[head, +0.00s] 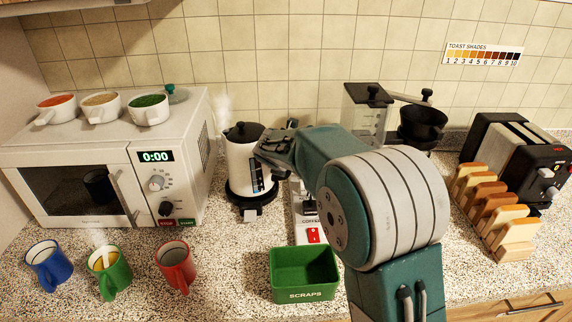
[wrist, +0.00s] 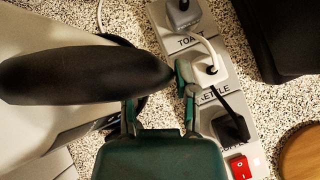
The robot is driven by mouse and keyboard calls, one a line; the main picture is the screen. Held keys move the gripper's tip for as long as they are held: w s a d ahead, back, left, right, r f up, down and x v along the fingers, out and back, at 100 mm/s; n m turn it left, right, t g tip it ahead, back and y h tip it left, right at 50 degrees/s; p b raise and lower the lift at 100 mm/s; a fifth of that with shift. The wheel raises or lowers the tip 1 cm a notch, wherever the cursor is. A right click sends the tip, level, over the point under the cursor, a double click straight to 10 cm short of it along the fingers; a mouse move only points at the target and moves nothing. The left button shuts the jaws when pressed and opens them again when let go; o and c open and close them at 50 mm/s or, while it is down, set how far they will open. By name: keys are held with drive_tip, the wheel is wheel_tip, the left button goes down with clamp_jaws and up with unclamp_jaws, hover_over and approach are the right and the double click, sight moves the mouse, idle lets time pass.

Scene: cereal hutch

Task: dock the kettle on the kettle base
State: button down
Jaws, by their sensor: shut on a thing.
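The kettle (head: 238,163) is white with a black lid and a dark level window. It looks upright, directly over the round black kettle base (head: 243,199). I cannot tell whether it is fully seated or slightly above. My gripper (head: 272,143) is at the kettle's right side, shut on its black handle. In the wrist view, the handle (wrist: 75,75) runs in from the left and its end lies between the fingers of my gripper (wrist: 160,85). The white kettle body (wrist: 45,28) is behind it and hides most of the base.
The microwave (head: 105,165) stands close left of the kettle. A power strip (wrist: 205,75) with plugs lies close to the right. A green scraps bin (head: 304,272) and a red mug (head: 175,262) are in front. The toast rack (head: 495,212) is far right.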

drive_tip(key=shift+f, duration=0.35)
drive_tip(key=c, duration=0.7)
unclamp_jaws()
drive_tip(key=shift+f, duration=0.2)
drive_tip(key=shift+v, duration=5.55)
